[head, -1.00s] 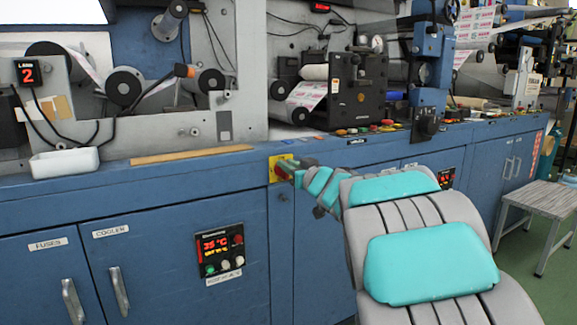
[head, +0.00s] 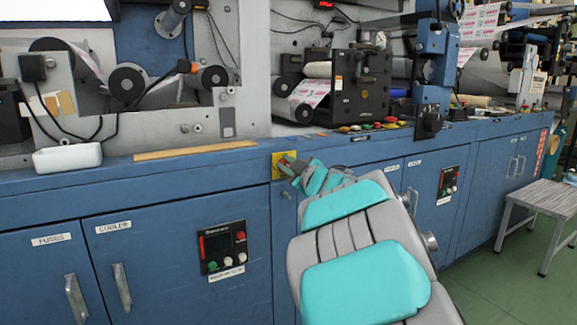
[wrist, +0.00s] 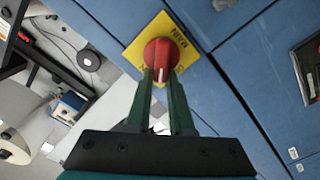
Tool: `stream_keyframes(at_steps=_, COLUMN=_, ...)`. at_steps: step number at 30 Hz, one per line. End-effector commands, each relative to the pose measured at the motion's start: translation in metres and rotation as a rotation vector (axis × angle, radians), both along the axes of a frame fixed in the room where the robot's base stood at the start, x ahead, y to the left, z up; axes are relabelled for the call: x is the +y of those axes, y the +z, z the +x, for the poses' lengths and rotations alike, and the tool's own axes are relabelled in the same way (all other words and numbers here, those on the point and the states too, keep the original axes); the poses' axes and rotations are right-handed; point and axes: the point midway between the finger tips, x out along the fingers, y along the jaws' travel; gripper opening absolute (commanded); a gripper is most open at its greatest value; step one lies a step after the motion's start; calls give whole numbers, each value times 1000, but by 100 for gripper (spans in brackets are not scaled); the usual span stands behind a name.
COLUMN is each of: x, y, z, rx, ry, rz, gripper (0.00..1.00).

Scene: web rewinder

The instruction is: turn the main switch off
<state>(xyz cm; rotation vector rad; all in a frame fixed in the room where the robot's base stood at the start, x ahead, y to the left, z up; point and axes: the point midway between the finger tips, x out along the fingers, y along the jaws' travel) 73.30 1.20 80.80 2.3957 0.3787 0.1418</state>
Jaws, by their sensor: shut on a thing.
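The main switch is a red rotary knob (wrist: 158,52) on a yellow plate (wrist: 137,42) in the wrist view. Part of the plate's lettering shows at its upper right. A white mark on the knob points toward my gripper's palm. My gripper (wrist: 161,73) is shut on the knob, one dark green finger on each side. In the head view the yellow plate (head: 277,168) sits on the blue cabinet front below the ledge, and my gripper (head: 288,163) covers most of the knob.
A dark control panel (head: 222,250) with an unlit display is on the cabinet to the left. A white tray (head: 68,158) and a wooden strip (head: 195,150) lie on the ledge. A stool (head: 540,200) stands at the right on green floor.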

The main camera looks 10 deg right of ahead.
Motion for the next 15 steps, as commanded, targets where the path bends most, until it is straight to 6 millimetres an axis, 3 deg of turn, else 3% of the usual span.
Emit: stream_keyframes(at_steps=15, x=5, y=-12, z=-2, rx=-149, ry=0, rz=-465, gripper=0)
